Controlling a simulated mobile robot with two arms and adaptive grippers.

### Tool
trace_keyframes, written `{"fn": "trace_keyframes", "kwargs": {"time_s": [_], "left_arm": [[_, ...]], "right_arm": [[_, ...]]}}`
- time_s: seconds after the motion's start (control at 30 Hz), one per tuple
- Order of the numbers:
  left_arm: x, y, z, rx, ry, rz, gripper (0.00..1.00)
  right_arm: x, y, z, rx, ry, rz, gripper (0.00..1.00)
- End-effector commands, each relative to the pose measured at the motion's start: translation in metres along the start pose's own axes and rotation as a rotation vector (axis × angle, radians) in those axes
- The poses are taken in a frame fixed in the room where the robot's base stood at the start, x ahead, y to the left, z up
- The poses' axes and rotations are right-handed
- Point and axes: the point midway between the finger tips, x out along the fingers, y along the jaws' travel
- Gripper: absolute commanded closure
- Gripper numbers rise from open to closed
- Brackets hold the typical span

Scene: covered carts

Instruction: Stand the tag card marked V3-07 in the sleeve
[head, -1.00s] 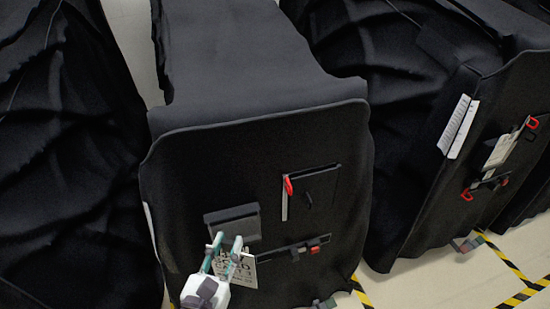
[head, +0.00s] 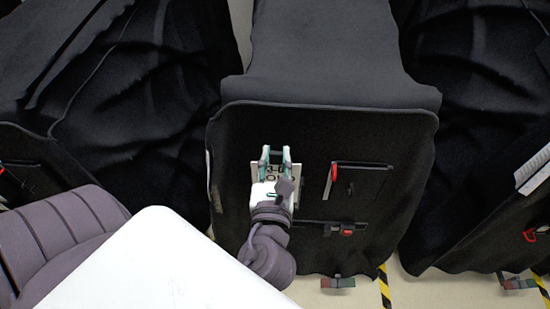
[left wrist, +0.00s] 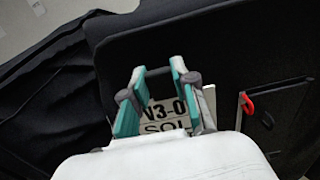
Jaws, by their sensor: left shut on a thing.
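The tag card (head: 285,180) is pale with dark print. In the left wrist view the card (left wrist: 163,118) reads "V3-0" with "SOL" below, its right part hidden by a finger. My left gripper (head: 274,156) is shut on the card, in front of the left part of the middle cart's black cover. In the left wrist view the gripper's teal fingers (left wrist: 156,88) stand on either side of the card. The sleeve cannot be made out clearly behind the gripper, so I cannot tell whether the card touches it. My right gripper is not in view.
The middle cart's cover (head: 318,140) has a flat panel with a red tab (head: 334,172) right of the gripper, and a dark strip with a red piece (head: 347,231) below. Other covered carts (head: 480,120) stand on both sides. Yellow-black tape (head: 384,287) marks the floor.

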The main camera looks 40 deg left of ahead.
Motion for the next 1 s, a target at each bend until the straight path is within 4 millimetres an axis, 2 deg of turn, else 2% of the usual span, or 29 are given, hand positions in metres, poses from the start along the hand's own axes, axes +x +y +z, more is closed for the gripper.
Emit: {"fn": "trace_keyframes", "kwargs": {"time_s": [0.3, 1.0], "left_arm": [[0.022, 0.000, -0.004, 0.000, -0.002, -0.001, 1.00], [0.071, -0.001, -0.015, 0.001, -0.001, -0.002, 1.00]], "right_arm": [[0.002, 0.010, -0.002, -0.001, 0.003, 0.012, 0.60], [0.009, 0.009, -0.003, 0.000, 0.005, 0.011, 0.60]]}}
